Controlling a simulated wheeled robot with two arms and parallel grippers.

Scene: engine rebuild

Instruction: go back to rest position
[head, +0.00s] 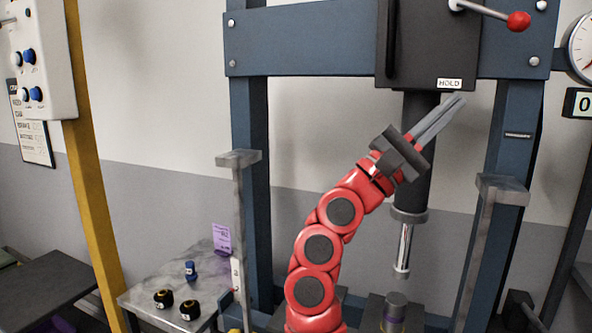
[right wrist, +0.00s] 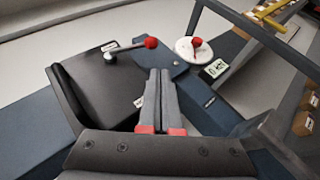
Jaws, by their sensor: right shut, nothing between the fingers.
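My right gripper (head: 440,121) is raised in front of the press, its fingers closed together and empty, pointing up and to the right. In the head view its fingertips are just below the HOLD label (head: 449,84). In the right wrist view the shut fingers (right wrist: 160,100) point toward the press head (right wrist: 100,90) and its red-knobbed lever (right wrist: 130,48). The red arm behind it is mine, bent up from the bottom of the head view. My left gripper is not in view.
The blue press frame (head: 310,42) surrounds my right arm, with a dark ram and bright rod (head: 404,250) beside it. The lever's red knob (head: 518,21) juts out at upper right. A small side table (head: 140,297) holds black parts (head: 163,298) and a blue piece (head: 191,270). A yellow post (head: 92,190) stands left.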

